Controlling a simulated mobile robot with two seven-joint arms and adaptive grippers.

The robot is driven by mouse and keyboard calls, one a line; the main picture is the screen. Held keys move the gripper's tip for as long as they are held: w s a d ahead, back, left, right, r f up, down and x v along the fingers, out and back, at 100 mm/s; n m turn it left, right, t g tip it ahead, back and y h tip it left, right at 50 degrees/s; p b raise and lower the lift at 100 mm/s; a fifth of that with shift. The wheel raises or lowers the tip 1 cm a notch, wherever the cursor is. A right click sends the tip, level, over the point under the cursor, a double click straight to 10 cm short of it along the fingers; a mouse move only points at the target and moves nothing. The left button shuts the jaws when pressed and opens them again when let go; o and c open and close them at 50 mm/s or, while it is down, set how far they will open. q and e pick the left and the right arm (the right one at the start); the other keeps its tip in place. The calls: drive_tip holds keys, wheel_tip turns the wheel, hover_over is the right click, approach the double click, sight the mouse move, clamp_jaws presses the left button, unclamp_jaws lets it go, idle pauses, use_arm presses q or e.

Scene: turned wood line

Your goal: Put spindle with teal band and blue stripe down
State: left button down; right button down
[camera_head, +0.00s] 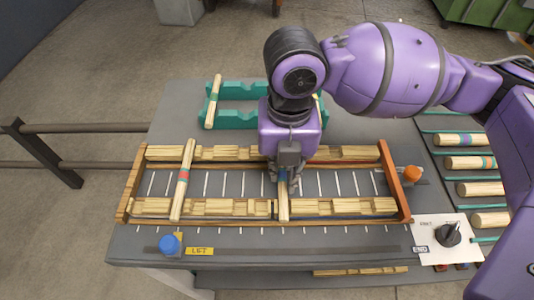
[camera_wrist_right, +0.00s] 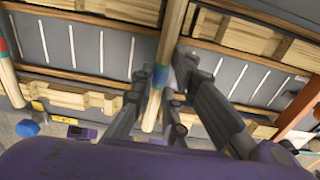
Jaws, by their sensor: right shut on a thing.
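My right gripper (camera_head: 283,183) is shut on a pale wood spindle (camera_head: 283,208) at its banded middle. In the right wrist view, the fingers (camera_wrist_right: 162,92) close around this spindle (camera_wrist_right: 178,30), and its teal band and blue stripe (camera_wrist_right: 159,78) show between them. The spindle lies across the wooden rack (camera_head: 396,180), over or on its front notched rail. I cannot tell whether it touches the rails. Its far end is hidden by my arm in the head view. My left gripper is not in view.
Another spindle with teal and red bands (camera_head: 184,175) lies across the rack to the left. A teal cradle (camera_head: 250,90) behind holds a plain-looking spindle (camera_head: 213,103). A blue knob (camera_head: 169,244) and a switch panel (camera_head: 428,227) are at the front.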

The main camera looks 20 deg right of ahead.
sight(283, 175)
drive_tip(key=c, duration=1.7)
unclamp_jaws()
drive_tip(key=shift+f, duration=0.1)
drive_tip(key=shift+c, duration=0.2)
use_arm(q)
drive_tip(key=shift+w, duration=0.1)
